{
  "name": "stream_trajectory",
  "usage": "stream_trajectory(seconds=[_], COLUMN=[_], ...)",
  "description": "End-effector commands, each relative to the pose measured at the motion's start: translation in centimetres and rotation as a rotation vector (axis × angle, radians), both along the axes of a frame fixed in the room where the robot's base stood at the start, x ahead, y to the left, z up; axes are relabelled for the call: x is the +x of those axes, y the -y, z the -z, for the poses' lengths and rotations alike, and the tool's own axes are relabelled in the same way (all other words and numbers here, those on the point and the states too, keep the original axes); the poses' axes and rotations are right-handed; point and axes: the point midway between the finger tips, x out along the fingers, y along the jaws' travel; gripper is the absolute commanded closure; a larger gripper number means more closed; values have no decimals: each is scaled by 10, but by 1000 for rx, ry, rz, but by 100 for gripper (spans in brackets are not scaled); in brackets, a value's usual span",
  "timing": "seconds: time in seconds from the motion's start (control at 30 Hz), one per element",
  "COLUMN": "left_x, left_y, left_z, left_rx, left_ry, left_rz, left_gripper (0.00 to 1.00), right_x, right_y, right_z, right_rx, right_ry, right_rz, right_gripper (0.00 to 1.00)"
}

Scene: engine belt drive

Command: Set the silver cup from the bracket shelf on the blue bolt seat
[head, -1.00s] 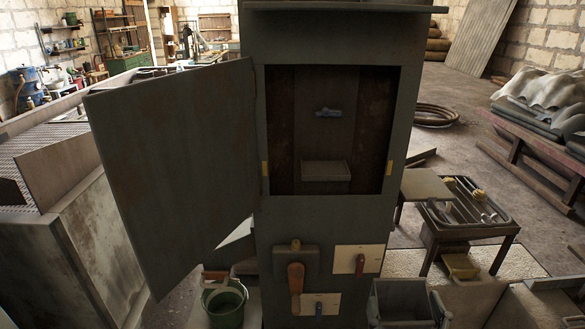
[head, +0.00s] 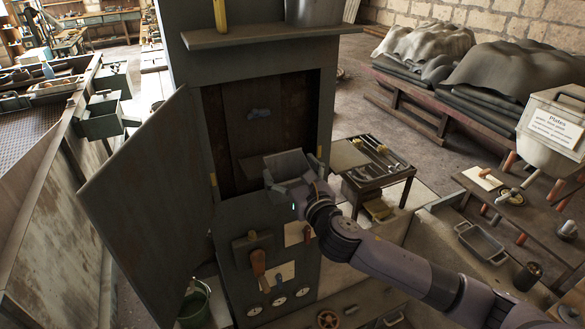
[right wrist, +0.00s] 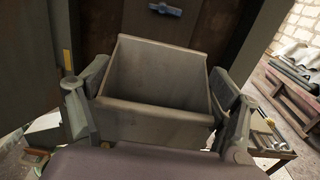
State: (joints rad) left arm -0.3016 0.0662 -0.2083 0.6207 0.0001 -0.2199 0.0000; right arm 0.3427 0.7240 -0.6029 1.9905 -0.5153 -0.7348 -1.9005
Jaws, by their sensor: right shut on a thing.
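My right gripper (head: 292,175) is shut on a grey open-topped box (head: 286,161), held in front of the cabinet opening. In the right wrist view the box (right wrist: 155,80) sits between both fingers, its open top showing. A silver cylindrical thing (head: 313,11), cut off by the picture's top edge, stands on the ledge shelf (head: 270,36) above the cabinet opening; it may be the cup. My left gripper is not in view.
The cabinet door (head: 140,190) stands open to the left. A yellow thing (head: 220,15) stands at the ledge's left. Handles and gauges are on the panel below the opening. A small tool table (head: 368,170) stands to the right. A green bucket (head: 195,305) is at the lower left.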

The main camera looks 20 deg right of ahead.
Motion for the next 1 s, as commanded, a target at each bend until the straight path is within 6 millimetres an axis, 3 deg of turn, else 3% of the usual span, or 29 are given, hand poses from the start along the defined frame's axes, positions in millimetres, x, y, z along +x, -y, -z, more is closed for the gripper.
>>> stream_trajectory(seconds=[0.33, 1.0], left_x=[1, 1], left_y=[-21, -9], left_z=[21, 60], left_rx=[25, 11], left_ry=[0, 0], left_rz=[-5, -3], left_gripper=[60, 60], right_x=[40, 120], right_y=[-2, -5], right_z=[9, 17], right_rx=[1, 1], right_ry=[4, 4], right_rz=[0, 0], right_gripper=[49, 49])
